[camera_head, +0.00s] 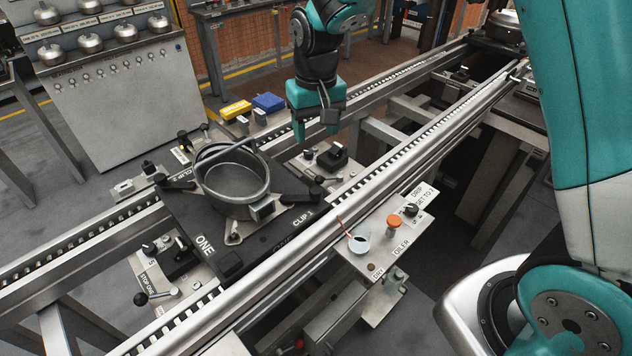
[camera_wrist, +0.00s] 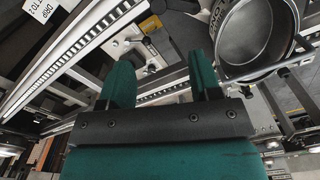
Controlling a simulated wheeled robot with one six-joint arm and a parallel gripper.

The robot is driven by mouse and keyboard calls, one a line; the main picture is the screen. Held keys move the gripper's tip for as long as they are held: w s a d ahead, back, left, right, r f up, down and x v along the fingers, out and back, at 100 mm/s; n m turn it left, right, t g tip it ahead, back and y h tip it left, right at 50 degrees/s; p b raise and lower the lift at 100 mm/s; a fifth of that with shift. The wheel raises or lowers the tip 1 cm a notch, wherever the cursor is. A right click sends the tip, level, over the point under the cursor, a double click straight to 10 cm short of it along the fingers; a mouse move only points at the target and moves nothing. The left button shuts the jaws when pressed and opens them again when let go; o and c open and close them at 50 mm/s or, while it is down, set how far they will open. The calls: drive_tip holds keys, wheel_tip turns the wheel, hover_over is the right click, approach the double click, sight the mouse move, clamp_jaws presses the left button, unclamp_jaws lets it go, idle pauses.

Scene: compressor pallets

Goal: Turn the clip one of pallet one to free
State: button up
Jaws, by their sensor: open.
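Pallet one (camera_head: 270,237) is a dark plate marked ONE on the conveyor rails. An open grey metal pot (camera_head: 232,178) sits on it. Clip one (camera_head: 316,188) is a dark lever at the pot's right side, near the CLIP 1 label; its exact angle is hard to tell. Clip two (camera_head: 176,184) is at the pot's left, near its own label. My gripper (camera_head: 316,130) is open and empty, pointing down beyond and above the pallet, apart from clip one. In the wrist view my gripper's fingers (camera_wrist: 160,78) are spread, and the pot (camera_wrist: 257,40) is at upper right.
A stop unit with a black knob (camera_head: 334,157) stands below my gripper. Yellow (camera_head: 236,109) and blue (camera_head: 268,102) bins lie behind the far rail.

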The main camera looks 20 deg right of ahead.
sight(316, 189)
drive_tip(key=f+p, duration=0.1)
drive_tip(key=f, duration=0.8)
drive_tip(key=f+p, duration=0.1)
drive_tip(key=f, duration=0.7)
drive_tip(key=shift+w+d+f+p, duration=0.15)
drive_tip(key=shift+w+f+p, duration=0.05)
drive_tip(key=shift+f+p, duration=0.2)
clamp_jaws()
